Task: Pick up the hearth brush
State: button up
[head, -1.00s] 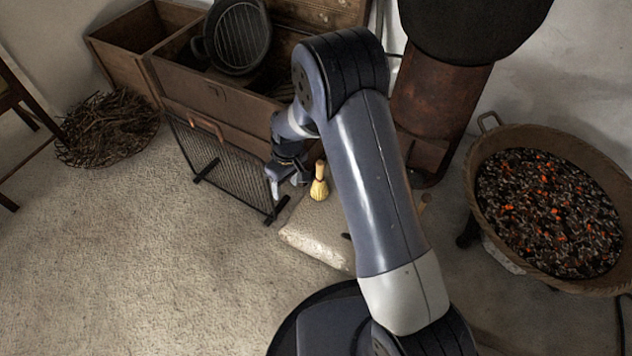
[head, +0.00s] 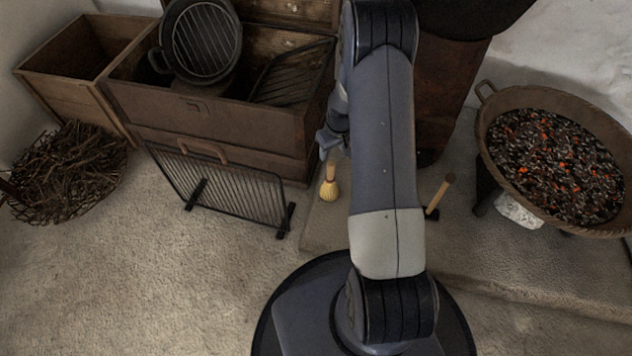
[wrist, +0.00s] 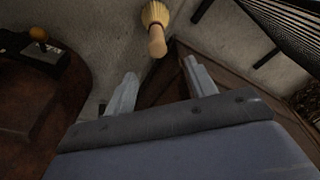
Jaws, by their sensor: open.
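The hearth brush (head: 330,188), with pale yellow bristles and a short wooden handle, is on the stone slab just left of my arm in the head view. My gripper (head: 328,143) is just above its handle there, partly hidden by my arm. In the wrist view the brush (wrist: 155,16) is at the top centre, with its handle end toward my gripper (wrist: 160,68). The two fingers are apart and nothing is between them. The handle end is just beyond the fingertips, in line with the gap.
A black fire screen (head: 225,190) stands left of the brush, before wooden chests (head: 200,115). A wooden-handled tool (head: 440,194) is right of my arm. A pan of glowing embers (head: 483,130) stands farther right. The floor at the front left is clear.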

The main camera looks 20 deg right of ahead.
aim_at(332, 164)
jog(key=f, duration=0.2)
jog(key=f+b, duration=0.1)
jog(key=f, duration=0.1)
jog(key=f+b, duration=0.1)
jog(key=shift+w+f, duration=0.4)
notch_tip(332, 164, down, 5)
jog(key=b, duration=0.3)
jog(key=shift+w+f, duration=0.1)
jog(key=shift+c, duration=0.5)
jog(key=c, duration=0.9)
jog(key=shift+c, duration=0.2)
